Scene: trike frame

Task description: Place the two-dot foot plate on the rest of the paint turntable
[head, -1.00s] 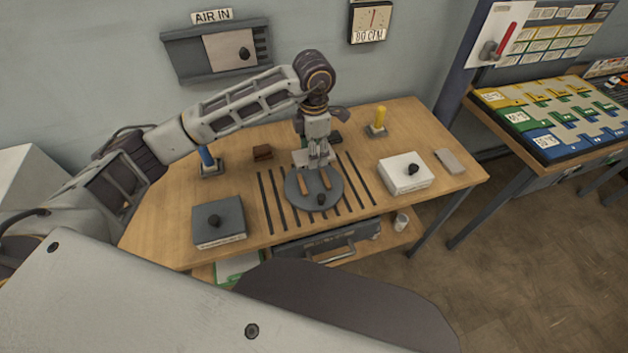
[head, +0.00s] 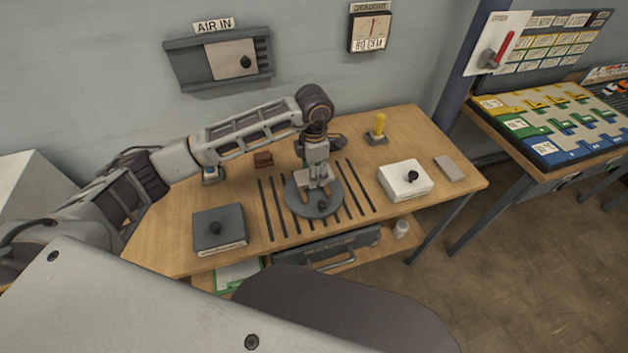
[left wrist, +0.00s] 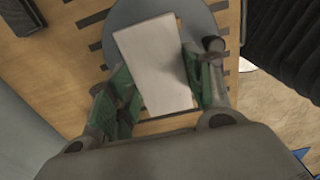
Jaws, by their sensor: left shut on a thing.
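My left gripper (head: 318,184) is low over the grey round paint turntable (head: 298,203). It is shut on a pale rectangular plate, the foot plate (left wrist: 153,62), which lies between the green-padded fingers in the left wrist view. No dots show on the visible face. The turntable (left wrist: 125,14) shows behind the plate in that view. Brown strips of the rest partly show by the fingers in the head view, and the gripper hides the remainder. I cannot tell whether the plate touches the rest. My right gripper is not in view.
The wooden table (head: 165,235) has dark slots around the turntable. A yellow peg (head: 379,128), a grey block (head: 449,168) and a brown block (head: 263,160) stand farther out.

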